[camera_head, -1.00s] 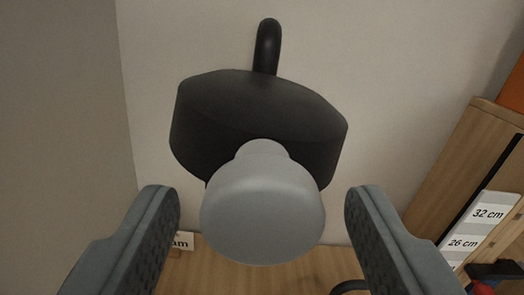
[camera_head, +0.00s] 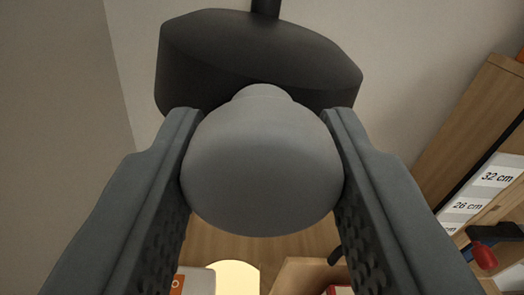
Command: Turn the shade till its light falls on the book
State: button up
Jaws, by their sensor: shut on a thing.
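The black lamp shade (camera_head: 255,55) fills the top middle, hanging from a dark stem (camera_head: 266,6). A rounded grey knob (camera_head: 262,165) sticks out of the shade towards me. My gripper (camera_head: 262,135) has one finger on each side of the knob and is shut on it. A bright pale yellow patch (camera_head: 237,278) shows at the bottom edge, below the knob. I cannot tell whether it is the lamp's light on a surface. I cannot make out the book for certain; the shade's underside is hidden.
A white item with an orange mark (camera_head: 195,281) lies left of the bright patch. A wooden box edge (camera_head: 296,272) with something red is to its right. A wooden upright with a "32 cm" scale (camera_head: 497,177) and a red-and-black clamp-like part (camera_head: 484,255) stand at right.

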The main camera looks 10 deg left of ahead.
jog(key=shift+m, duration=2.8)
jog(key=o, duration=1)
jog(key=shift+s, duration=0.1)
jog(key=v, duration=1.7)
